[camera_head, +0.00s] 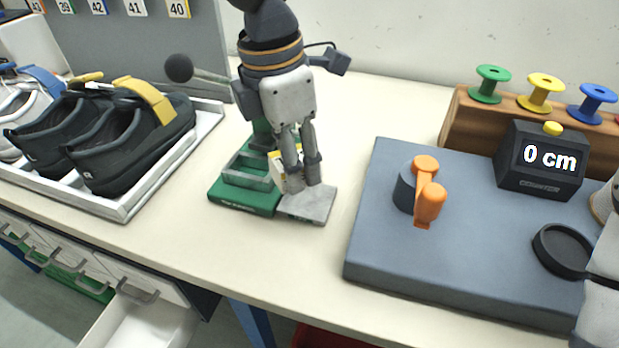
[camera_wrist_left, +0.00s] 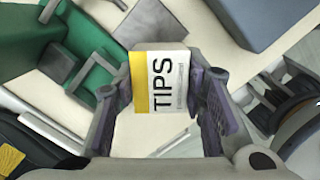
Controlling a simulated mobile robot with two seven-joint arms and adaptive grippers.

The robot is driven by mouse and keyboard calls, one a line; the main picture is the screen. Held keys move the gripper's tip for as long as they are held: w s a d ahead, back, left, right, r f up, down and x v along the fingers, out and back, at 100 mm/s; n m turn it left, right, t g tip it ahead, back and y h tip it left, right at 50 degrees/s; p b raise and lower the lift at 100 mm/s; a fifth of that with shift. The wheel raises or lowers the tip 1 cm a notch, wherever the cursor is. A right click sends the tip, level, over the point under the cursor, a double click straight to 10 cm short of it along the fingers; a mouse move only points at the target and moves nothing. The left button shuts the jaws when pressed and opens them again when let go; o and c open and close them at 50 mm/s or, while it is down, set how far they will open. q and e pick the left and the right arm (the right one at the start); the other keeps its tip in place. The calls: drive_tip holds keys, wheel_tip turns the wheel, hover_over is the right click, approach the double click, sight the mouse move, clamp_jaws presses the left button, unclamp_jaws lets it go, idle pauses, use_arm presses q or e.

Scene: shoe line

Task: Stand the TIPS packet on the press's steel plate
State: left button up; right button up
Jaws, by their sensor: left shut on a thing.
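The green press (camera_head: 243,205) stands mid-table, its lever with a black ball (camera_head: 179,67) sticking out to the left. Its steel plate (camera_head: 312,208) is at the front right of its base. My left gripper (camera_head: 298,178) is low over the plate's back edge, fingers pointing down, shut on the TIPS packet. The white and yellow TIPS packet (camera_wrist_left: 160,82) sits between both fingers in the left wrist view, its lettering facing the camera. In the head view the fingers hide most of it. I cannot tell whether its lower edge touches the plate.
A grey board (camera_head: 400,255) with an orange-handled clamp (camera_head: 426,190) and a "0 cm" display (camera_head: 543,160) lies right of the press. A white tray (camera_head: 125,208) with dark shoes (camera_head: 130,140) is at left. Thread spools (camera_head: 541,92) stand behind. The front table strip is clear.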

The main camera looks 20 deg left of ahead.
sight(298, 148)
use_arm(q)
drive_tip(key=w+f, duration=0.1)
drive_tip(key=f, duration=0.1)
drive_tip(key=w+f, duration=0.1)
drive_tip(key=f, duration=0.1)
drive_tip(key=w+d+f+b, duration=0.1)
drive_tip(key=f, duration=0.1)
drive_tip(key=shift+d+f, duration=0.1)
drive_tip(key=shift+f, duration=0.3)
drive_tip(key=o, duration=1.2)
drive_tip(key=shift+f, duration=0.1)
drive_tip(key=shift+o, duration=0.2)
drive_tip(key=r, duration=0.8)
drive_tip(key=s+a+r+p, duration=0.1)
drive_tip(key=r, duration=0.3)
drive_tip(key=shift+r, duration=0.15)
